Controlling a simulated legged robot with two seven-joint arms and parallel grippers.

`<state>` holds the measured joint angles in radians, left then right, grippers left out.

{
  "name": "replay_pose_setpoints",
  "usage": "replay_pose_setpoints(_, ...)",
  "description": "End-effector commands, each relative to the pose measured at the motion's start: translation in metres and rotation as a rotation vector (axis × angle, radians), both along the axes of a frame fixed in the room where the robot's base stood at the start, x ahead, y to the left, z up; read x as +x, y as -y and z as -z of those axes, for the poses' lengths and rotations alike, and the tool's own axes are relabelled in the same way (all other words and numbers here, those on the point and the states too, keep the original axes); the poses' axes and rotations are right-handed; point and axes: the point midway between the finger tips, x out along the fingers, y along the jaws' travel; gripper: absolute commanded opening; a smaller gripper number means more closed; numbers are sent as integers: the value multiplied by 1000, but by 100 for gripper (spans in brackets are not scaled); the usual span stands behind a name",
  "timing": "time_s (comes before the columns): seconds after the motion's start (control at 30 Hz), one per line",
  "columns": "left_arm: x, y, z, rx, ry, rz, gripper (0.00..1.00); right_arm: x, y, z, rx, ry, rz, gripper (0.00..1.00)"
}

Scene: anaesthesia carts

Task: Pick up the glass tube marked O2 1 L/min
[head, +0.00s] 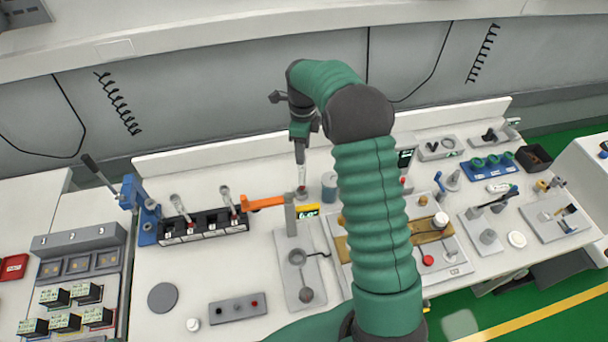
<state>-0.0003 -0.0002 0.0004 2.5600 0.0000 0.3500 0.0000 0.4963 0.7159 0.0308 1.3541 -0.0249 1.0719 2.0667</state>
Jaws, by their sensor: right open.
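My right gripper (300,155) points down over the back middle of the bench, at the end of my green arm. Its jaws are open; their gap is too small to make out. A thin clear tube with a red part near its base (302,182) is directly below the fingertips; I cannot tell whether it is between them. Two more clear tubes, a left one (179,206) and a right one (227,199), lean in a black rack (203,226) with white labels. No O2 1 L/min marking is readable on any tube. My left gripper is not in view.
An orange arm on a grey stand with a yellow display (307,210) is just in front of the tube. A grey-blue cup (329,186) stands to its right. A blue clamp (147,208) is left of the rack. My arm hides part of the bench's middle.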

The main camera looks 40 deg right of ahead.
Motion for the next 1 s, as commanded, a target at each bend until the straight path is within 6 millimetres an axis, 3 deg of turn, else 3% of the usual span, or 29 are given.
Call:
replay_pose_setpoints(0.13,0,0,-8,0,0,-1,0,0,0,34,3,-3,0,50)
replay_pose_setpoints(0.37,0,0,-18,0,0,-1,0,2,5,62,5,-2,-1,50)
replay_pose_setpoints(0.6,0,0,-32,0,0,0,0,5,8,101,4,0,-2,50)
replay_pose_setpoints(0.83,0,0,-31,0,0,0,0,6,6,104,0,2,-2,50)
replay_pose_setpoints(1.0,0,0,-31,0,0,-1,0,6,6,104,0,2,-2,28)
